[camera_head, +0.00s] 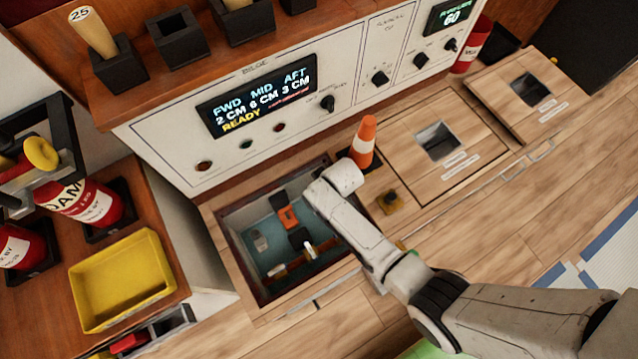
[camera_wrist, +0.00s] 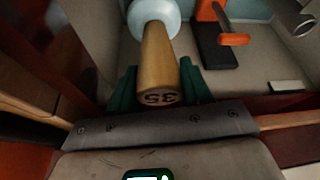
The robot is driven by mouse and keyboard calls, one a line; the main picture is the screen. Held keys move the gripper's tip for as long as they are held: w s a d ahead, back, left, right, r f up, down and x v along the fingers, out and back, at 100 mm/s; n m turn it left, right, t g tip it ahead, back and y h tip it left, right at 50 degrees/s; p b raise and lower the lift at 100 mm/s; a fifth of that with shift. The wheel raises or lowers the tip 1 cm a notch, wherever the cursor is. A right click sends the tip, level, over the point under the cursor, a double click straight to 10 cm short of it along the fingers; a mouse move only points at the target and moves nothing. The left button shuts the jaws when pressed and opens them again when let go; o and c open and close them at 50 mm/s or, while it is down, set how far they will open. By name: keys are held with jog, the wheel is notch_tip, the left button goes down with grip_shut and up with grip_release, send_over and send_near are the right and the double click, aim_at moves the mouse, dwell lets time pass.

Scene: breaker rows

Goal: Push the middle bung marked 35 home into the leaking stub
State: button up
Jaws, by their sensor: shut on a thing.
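The wooden bung marked 35 (camera_wrist: 158,68) is between the green fingers of my gripper (camera_wrist: 159,82), which is shut on it. Its marked end faces the wrist camera. Its far end meets the pale blue-white round stub (camera_wrist: 152,10) at the top of the wrist view; how deep it sits cannot be told. In the head view my arm reaches down to the open floor hatch (camera_head: 247,285), and the arm hides the gripper and most of the bung.
An orange-handled valve (camera_wrist: 230,38) on a black base and a grey pipe (camera_wrist: 296,14) stand close by in the hatch. A bung marked 25 (camera_head: 92,32) stands in a shelf holder beside an empty holder (camera_head: 178,40). An orange cone (camera_head: 363,140) stands by the hatch.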

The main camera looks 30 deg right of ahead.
jog(key=shift+f+b, duration=0.55)
jog(key=shift+f, duration=0.2)
jog(key=shift+r+p, duration=4.25)
jog(key=shift+r, duration=0.15)
jog(key=shift+r, duration=0.25)
notch_tip(320, 180, up, 24)
jog(key=s+m+h+p, duration=0.1)
jog(key=m+p, duration=0.1)
jog(key=p, duration=0.5)
jog(key=shift+s+r+p, duration=0.25)
jog(key=shift+s+p, duration=0.05)
jog(key=shift+s, duration=0.1)
jog(key=f+b, duration=0.5)
jog(key=f, duration=0.3)
jog(key=w+f+n+b, duration=0.1)
jog(key=f+b, duration=0.5)
jog(key=f, duration=0.2)
jog(key=f+n+y+b, duration=0.1)
jog(key=f+b, duration=0.5)
jog(key=f, duration=0.3)
jog(key=shift+w, duration=0.4)
jog(key=shift+r+p, duration=0.15)
jog(key=shift+p, duration=0.4)
